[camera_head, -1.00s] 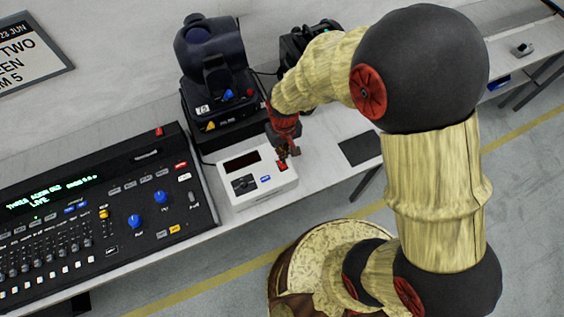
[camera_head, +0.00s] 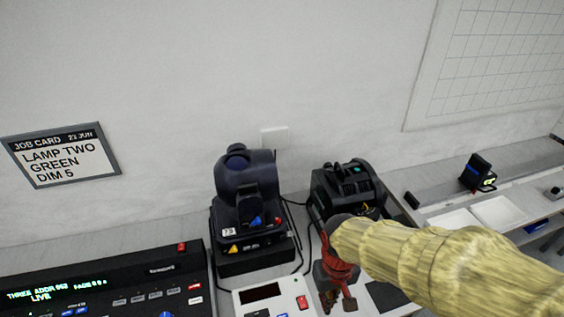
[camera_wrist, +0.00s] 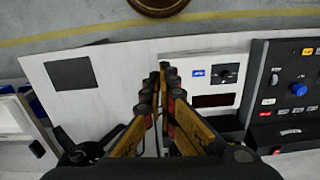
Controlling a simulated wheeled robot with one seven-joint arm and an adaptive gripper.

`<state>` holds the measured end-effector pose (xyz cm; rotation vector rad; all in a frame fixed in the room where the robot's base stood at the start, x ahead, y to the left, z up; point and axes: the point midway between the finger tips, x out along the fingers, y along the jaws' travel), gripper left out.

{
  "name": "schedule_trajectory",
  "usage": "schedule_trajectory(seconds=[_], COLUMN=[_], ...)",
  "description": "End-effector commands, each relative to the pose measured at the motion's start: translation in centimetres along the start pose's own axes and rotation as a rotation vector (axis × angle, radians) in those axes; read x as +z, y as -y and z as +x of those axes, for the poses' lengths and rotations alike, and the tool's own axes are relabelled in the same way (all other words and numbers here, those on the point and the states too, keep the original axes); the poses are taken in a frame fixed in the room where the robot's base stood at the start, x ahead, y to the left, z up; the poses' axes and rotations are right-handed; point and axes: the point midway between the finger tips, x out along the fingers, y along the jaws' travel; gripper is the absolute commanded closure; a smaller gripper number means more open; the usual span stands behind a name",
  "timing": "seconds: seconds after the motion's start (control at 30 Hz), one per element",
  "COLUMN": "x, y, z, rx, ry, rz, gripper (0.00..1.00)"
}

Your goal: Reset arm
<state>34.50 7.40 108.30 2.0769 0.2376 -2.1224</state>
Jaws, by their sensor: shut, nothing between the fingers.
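My gripper (camera_head: 338,300) is shut and empty. In the head view it points down just right of the white control box (camera_head: 270,300), which has a dark display and a red button. In the wrist view my gripper (camera_wrist: 163,82) has its fingertips together beside the white control box (camera_wrist: 225,72), over the pale bench top. I cannot tell whether the fingertips touch anything. My patterned arm comes in from the right in the head view and hides part of the bench.
A black lamp (camera_head: 247,190) stands behind the control box, with a second black device (camera_head: 345,188) to its right. A lighting console (camera_head: 110,285) is at the left. A job card (camera_head: 62,155) on the wall reads LAMP TWO GREEN DIM 5. White trays (camera_head: 497,211) lie far right.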

Motion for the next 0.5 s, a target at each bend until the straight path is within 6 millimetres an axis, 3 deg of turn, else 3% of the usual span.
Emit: schedule_trajectory(seconds=[0.2, 0.5], x=[3.6, 6.5], y=[-2.8, -5.4], z=[-6.4, -12.2], rx=[0.007, 0.043], ry=[-0.200, -0.474], rz=[0.091, 0.197], gripper=[1.00, 1.00])
